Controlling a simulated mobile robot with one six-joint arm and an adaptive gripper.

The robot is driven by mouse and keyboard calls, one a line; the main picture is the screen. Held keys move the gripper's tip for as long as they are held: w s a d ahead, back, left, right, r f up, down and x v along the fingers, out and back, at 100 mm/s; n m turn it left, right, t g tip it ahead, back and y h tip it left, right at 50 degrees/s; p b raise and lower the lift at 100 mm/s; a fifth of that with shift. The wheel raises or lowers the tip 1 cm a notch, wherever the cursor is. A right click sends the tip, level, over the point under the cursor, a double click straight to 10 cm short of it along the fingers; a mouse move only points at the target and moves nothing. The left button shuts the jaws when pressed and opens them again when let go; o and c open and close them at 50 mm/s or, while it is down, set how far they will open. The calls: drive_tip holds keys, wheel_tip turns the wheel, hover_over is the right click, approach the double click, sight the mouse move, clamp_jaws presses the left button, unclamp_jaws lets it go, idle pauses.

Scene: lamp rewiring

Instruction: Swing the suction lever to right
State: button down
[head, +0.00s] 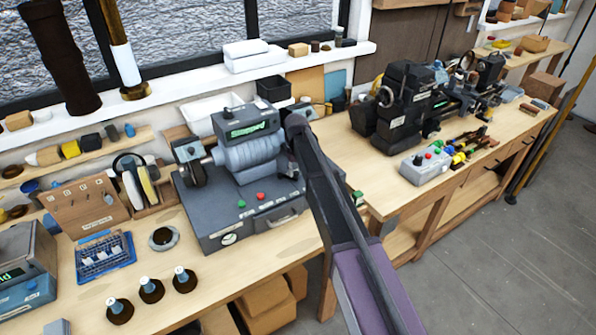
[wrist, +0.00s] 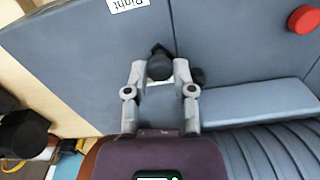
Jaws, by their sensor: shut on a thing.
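The suction lever (wrist: 160,64) is a dark knob with a black pointed end, on a grey-blue panel in the wrist view. My gripper (wrist: 159,75) has its two grey fingers on either side of the knob and is shut on it. A white label reading "Right" (wrist: 127,4) is on the panel, up and left of the lever. In the head view, the grey machine (head: 250,155) stands on the bench and my arm reaches over its right side. The gripper and lever are hidden there.
A red button (wrist: 304,19) is on the panel at the upper right of the wrist view. On the bench (head: 190,290) are three dark stands, a blue rack (head: 105,257) and a round dish (head: 163,237). A lathe (head: 405,105) stands on the right bench.

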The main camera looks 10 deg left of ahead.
drive_tip(key=shift+w+d, duration=0.1)
drive_tip(key=shift+d, duration=0.05)
drive_tip(key=shift+c, duration=2.3)
unclamp_jaws()
